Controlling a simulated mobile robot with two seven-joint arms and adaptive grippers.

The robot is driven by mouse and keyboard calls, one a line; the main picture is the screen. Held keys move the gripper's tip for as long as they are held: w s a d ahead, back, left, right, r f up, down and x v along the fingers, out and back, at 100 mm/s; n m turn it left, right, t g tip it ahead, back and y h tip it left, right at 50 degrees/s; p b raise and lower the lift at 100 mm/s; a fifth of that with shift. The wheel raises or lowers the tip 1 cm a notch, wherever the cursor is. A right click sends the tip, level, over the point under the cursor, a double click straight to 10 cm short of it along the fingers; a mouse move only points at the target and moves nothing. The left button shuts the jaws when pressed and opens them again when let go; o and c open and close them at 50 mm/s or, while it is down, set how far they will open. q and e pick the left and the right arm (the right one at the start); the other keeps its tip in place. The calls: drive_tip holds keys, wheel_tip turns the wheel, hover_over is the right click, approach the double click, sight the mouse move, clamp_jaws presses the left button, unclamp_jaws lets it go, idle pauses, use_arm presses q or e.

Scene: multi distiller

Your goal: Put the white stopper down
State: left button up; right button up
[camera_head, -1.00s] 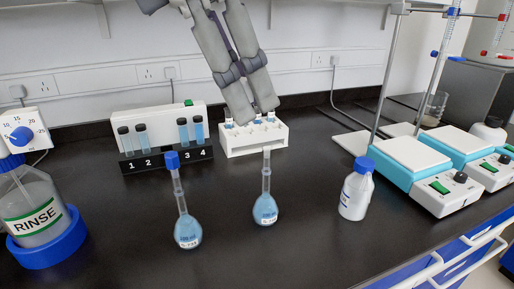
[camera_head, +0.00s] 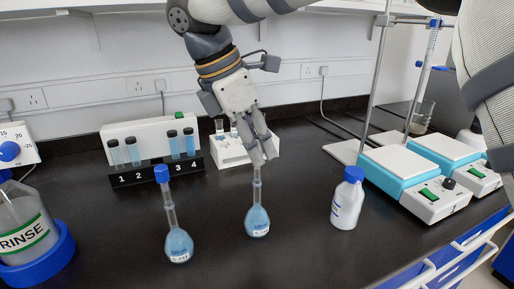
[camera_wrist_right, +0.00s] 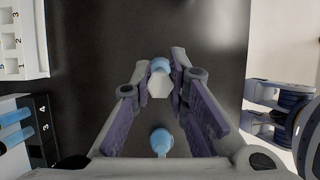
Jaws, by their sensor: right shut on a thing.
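The white stopper (camera_wrist_right: 160,84) shows in the right wrist view as a pale six-sided piece between the fingertips. My right gripper (camera_wrist_right: 160,85) is shut on it. In the head view this gripper (camera_head: 263,157) points down at the top of the neck of the right volumetric flask (camera_head: 257,220), which holds blue liquid and stands upright. The fingers hide the stopper there. I cannot tell whether it is seated in the neck or just above it.
A blue-capped flask (camera_head: 179,243) stands close on the left, and a white bottle with a blue cap (camera_head: 347,203) on the right. Behind are a numbered tube rack (camera_head: 160,172) and a white rack (camera_head: 229,156). Hotplates (camera_head: 415,185) stand at right.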

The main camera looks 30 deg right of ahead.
drive_tip(key=shift+f, duration=0.35)
drive_tip(key=shift+f, duration=0.1)
drive_tip(key=o, duration=0.7)
drive_tip(key=shift+a, duration=0.1)
